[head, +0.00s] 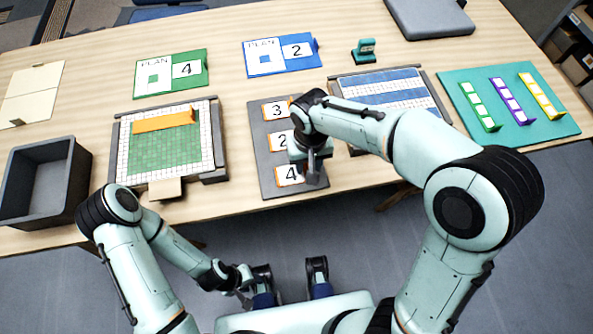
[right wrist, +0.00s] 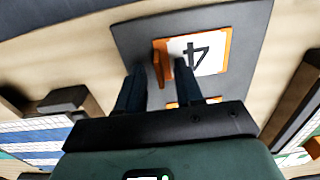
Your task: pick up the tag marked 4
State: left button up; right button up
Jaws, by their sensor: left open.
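The tag marked 4 (head: 286,175) is a white card with an orange border, lying at the near end of a dark grey tray (head: 262,150). It also shows in the right wrist view (right wrist: 208,52), upside down, with an orange upright tab at its edge. My right gripper (head: 312,176) is above the near end of the tray, partly covering the tag in the head view. My left gripper (head: 245,290) is open and empty, off the table's near edge.
Tags 3 (head: 276,110) and 2 (head: 278,141) lie farther up the tray. A green-and-white mosaic panel (head: 165,150) and an empty dark bin (head: 45,180) are to the left. A blue-striped panel (head: 385,88) and a teal mat (head: 530,130) are to the right.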

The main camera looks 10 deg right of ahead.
grip_shut()
jog(key=shift+r, duration=0.1)
